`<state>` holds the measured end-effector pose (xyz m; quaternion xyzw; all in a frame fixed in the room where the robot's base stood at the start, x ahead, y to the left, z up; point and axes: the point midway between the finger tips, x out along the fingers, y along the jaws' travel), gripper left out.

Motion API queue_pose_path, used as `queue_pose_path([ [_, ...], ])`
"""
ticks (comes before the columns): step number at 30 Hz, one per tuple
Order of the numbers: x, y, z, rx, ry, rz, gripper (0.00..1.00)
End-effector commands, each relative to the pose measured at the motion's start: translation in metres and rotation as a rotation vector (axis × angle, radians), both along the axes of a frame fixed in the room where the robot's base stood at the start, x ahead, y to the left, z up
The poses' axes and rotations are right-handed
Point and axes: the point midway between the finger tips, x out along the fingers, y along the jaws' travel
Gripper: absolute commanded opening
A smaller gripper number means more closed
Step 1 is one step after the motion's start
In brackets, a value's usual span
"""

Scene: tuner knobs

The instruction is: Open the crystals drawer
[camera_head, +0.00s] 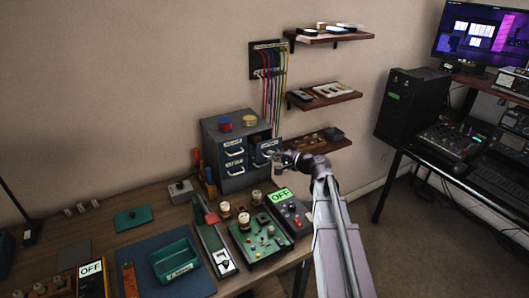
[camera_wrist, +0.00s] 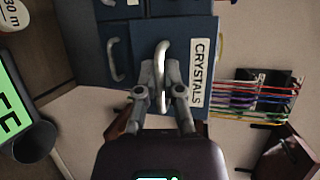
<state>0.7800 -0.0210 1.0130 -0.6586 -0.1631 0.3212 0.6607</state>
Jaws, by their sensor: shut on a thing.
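The crystals drawer (camera_wrist: 176,30) has a dark blue front, a white CRYSTALS label (camera_wrist: 199,68) and a pale bar handle (camera_wrist: 162,62). In the head view the crystals drawer (camera_head: 267,150) is at the upper right of the small grey cabinet (camera_head: 229,127). Its front stands out from the neighbouring drawer fronts, so it looks partly pulled out. My gripper (camera_wrist: 163,88) is shut on the handle, with a finger on each side of it. In the head view my gripper (camera_head: 282,157) reaches the drawer front from the right and hides part of it.
Other closed drawers (camera_head: 234,160) are beside and below. A red spool (camera_head: 225,124) and a yellow spool (camera_head: 249,120) sit on the cabinet. Wall shelves (camera_head: 318,141) are close on the right.

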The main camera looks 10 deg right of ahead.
Motion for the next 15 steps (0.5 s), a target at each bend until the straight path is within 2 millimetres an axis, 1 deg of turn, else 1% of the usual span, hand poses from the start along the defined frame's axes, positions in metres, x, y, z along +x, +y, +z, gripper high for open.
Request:
queue_pose_path([
  [1, -0.012, -0.001, 0.0, 0.0, 0.002, 0.005, 0.0],
  [6, -0.038, -0.009, 0.0, 0.0, 0.001, 0.005, 0.0],
  [8, -0.046, -0.012, 0.001, 0.002, 0.001, 0.005, 0.0],
  [11, -0.052, -0.015, 0.001, 0.002, 0.0, 0.005, 0.0],
  [15, -0.051, -0.015, 0.001, 0.003, 0.0, 0.006, 0.0],
])
